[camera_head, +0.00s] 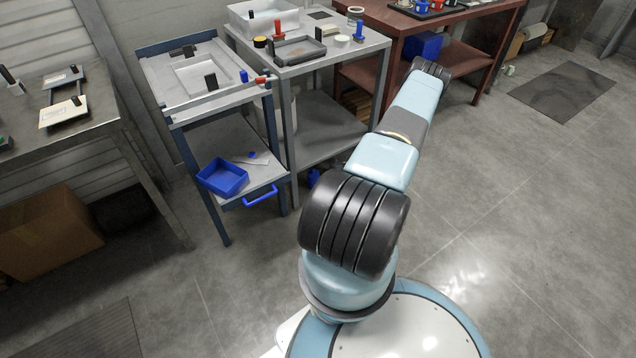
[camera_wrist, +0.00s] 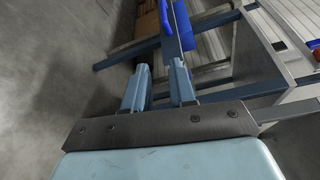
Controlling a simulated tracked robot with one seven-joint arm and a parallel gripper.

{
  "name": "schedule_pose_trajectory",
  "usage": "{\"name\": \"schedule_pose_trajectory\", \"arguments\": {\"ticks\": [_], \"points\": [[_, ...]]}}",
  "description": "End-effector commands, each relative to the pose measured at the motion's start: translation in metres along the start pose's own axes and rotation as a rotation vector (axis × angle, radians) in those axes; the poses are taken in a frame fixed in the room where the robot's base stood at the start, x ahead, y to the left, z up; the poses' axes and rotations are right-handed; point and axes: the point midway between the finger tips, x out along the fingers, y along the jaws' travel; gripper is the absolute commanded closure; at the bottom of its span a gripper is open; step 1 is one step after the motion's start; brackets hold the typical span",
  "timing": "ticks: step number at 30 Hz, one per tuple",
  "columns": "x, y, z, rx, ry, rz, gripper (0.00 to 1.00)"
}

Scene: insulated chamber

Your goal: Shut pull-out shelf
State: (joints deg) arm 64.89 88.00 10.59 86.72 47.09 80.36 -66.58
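The pull-out shelf (camera_head: 245,184) is a grey board low in the blue-framed stand, left of centre in the head view. Its front edge appears to stick out a little past the stand's front legs. A blue handle (camera_head: 261,195) is on that edge. In the wrist view a blue handle-like bar (camera_wrist: 165,18) lies ahead of the fingers, next to a darker blue strip. My gripper (camera_wrist: 159,66) is open, with a clear gap between its two fingers. It seems to hold nothing. Whether it touches the handle is unclear. In the head view my arm hides the gripper.
A blue bin (camera_head: 222,177) and small pieces lie on the shelf. A grey table (camera_head: 345,52) stands close on the stand's right, a red-brown table (camera_head: 470,22) beyond it. A workbench (camera_head: 95,112) is at left. The floor in front is open.

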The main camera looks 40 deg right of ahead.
Motion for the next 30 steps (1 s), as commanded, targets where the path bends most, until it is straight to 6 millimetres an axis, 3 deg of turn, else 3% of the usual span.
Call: {"name": "schedule_pose_trajectory", "arguments": {"ticks": [7, 17, 20, 25, 30], "points": [[-0.025, 0.0, 0.0, 0.0, 0.001, 0.001, 0.75], [-0.028, 0.001, 0.0, 0.001, 0.0, 0.001, 0.75], [-0.028, -0.001, 0.0, 0.0, -0.002, 0.003, 0.83], [-0.028, -0.025, -0.005, -0.001, -0.034, 0.049, 1.0], [-0.023, -0.076, -0.012, -0.002, -0.102, 0.159, 1.0]]}}
